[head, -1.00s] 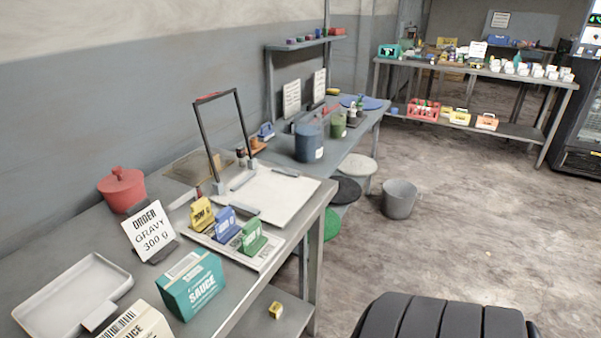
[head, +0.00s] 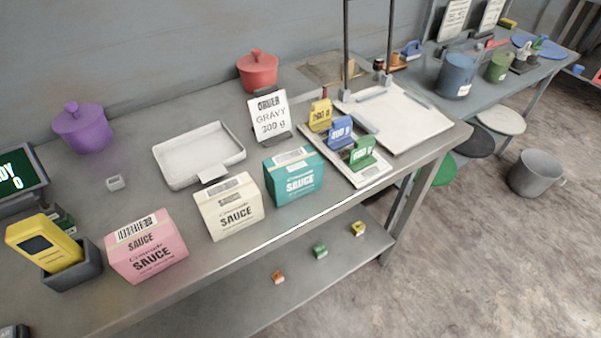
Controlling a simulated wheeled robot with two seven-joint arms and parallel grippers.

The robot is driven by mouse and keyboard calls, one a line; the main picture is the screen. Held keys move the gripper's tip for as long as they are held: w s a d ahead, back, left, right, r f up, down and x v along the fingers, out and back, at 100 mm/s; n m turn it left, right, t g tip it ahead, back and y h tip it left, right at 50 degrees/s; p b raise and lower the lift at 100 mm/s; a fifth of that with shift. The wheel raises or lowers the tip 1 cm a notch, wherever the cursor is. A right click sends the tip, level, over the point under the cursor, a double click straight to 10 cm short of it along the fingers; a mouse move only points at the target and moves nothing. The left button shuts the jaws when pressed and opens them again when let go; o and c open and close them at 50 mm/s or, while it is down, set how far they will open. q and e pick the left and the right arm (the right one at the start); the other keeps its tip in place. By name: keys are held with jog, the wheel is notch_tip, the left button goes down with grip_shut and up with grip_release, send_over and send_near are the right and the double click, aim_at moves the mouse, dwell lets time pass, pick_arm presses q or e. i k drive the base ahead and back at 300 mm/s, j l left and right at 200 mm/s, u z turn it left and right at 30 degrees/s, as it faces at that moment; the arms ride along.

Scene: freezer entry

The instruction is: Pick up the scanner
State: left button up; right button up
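A yellow scanner (head: 43,244) with a dark screen leans tilted in a dark grey holder (head: 77,269) at the left of the grey bench, in the head view. Its lower end is hidden inside the holder. The pink sauce box (head: 148,247) stands close to the right of the holder. Neither of my grippers shows in the head view.
A cream sauce box (head: 235,213) and a teal sauce box (head: 293,181) stand along the front edge. Behind are a white tray (head: 199,159), a purple pot (head: 82,130) and a dark screen (head: 20,173) at the left edge. Bare bench (head: 125,208) lies between.

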aim_at(36, 238)
jog(key=u, duration=1.75)
